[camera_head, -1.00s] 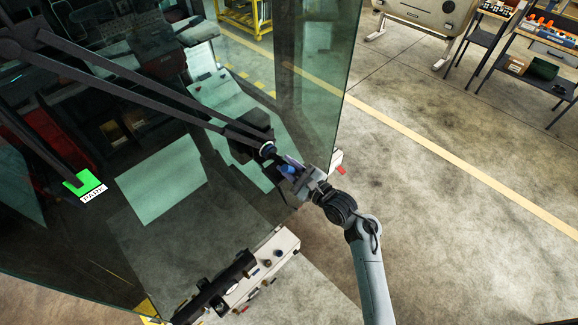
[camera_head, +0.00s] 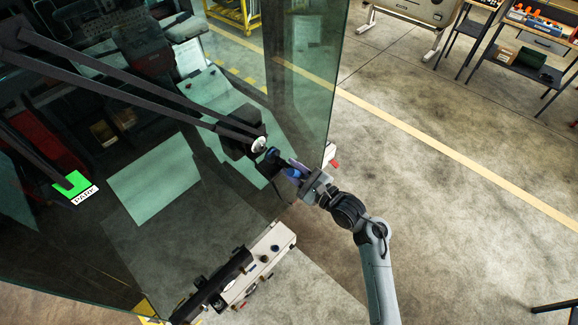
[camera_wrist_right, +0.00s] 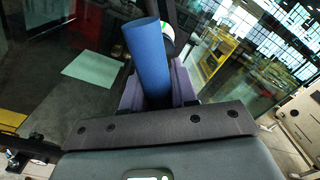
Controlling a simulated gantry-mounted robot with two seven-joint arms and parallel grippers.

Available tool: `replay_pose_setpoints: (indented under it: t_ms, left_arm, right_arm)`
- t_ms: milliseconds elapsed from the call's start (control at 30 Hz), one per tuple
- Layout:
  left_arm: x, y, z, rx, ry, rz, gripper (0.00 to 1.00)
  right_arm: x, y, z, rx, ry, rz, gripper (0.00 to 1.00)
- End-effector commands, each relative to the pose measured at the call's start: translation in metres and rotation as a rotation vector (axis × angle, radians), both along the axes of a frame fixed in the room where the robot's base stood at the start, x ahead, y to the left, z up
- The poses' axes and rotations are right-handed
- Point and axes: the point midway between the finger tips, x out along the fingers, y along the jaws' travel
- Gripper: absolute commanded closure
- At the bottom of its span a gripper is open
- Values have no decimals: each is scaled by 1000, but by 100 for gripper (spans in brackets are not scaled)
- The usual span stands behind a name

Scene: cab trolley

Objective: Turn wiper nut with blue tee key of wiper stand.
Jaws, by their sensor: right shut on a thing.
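The pale round wiper nut (camera_head: 259,144) sits at the dark pivot where the wiper arms (camera_head: 160,100) meet, against the glass. My right gripper (camera_head: 301,177) is shut on the blue tee key (camera_head: 292,173), just below and right of the nut. A dark part lies between the blue part and the nut; I cannot tell whether it touches the nut. In the right wrist view the key's blue cylinder (camera_wrist_right: 148,58) stands up between the purple-grey fingers of my right gripper (camera_wrist_right: 157,88), with a pale round part behind it. My left gripper is not in view.
The green PARK marker (camera_head: 77,190) is on the glass at the left. A glass edge rises beside the nut. Open concrete floor lies to the right.

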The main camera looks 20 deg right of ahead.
Motion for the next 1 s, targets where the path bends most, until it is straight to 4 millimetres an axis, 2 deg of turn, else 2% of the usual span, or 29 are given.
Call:
replay_pose_setpoints:
  t_ms: [500, 1000]
  left_arm:
    - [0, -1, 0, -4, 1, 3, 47]
    - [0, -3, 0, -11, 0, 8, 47]
  right_arm:
    - [-25, -12, 1, 0, -2, 1, 100]
    - [-27, -13, 1, 0, -2, 0, 100]
